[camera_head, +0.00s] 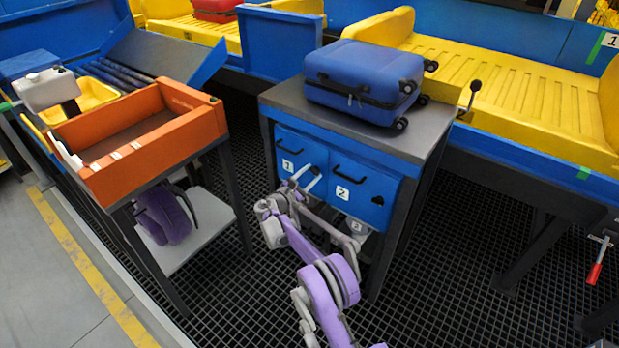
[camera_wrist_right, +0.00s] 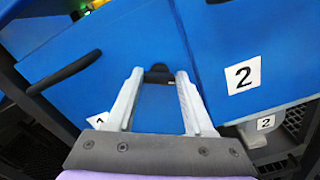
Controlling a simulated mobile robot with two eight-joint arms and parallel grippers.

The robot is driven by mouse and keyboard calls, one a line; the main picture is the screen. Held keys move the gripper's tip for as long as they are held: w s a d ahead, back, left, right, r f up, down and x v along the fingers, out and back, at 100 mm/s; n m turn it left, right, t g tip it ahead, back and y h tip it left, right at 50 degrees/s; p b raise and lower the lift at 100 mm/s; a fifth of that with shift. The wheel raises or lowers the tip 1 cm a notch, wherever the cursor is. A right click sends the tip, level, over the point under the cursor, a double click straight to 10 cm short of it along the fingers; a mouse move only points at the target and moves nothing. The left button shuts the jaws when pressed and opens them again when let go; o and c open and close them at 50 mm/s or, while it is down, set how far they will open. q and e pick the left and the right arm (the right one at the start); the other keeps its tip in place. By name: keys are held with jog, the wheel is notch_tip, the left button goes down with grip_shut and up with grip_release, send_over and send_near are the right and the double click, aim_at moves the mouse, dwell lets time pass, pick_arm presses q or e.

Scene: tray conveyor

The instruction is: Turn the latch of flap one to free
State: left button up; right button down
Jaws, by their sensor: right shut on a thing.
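Flap one (camera_head: 283,143), a blue panel labelled 1, is at the left on the front of the grey-topped cabinet and looks closed. Its dark bar handle (camera_wrist_right: 65,72) is at the left in the right wrist view. The small black latch (camera_wrist_right: 158,73) sits near the flap's edge beside flap two, between my right fingertips. My right gripper (camera_head: 305,178) is at the flap's right side and shut on the latch. The fingers (camera_wrist_right: 158,82) cover the latch's sides, so its exact angle is hard to tell. My left gripper is not in view.
Flap two (camera_head: 362,190) is just right of flap one. A blue suitcase (camera_head: 365,78) lies on the cabinet top (camera_head: 285,97). An orange tray (camera_head: 190,130) on a stand is at the left, with a purple item (camera_head: 163,215) below. Yellow conveyors (camera_head: 520,100) run behind.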

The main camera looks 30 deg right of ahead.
jog(key=m+b, duration=0.1)
jog(key=m, duration=0.4)
jog(key=shift+s+f+m+b, duration=0.1)
jog(key=shift+m+b, duration=0.2)
jog(key=shift+b, duration=0.05)
jog(key=m, duration=0.3)
jog(key=shift+d+m+b, duration=0.1)
jog(key=shift+m+b, duration=0.2)
jog(key=shift+f+m, duration=0.1)
jog(key=shift+m, duration=1.4)
jog(key=shift+c, duration=1.4)
grip_release()
jog(key=shift+s, duration=0.1)
jog(key=p+v, duration=0.1)
jog(key=v, duration=0.9)
jog(key=shift+s+a, duration=0.15)
jog(key=shift+a, duration=0.2)
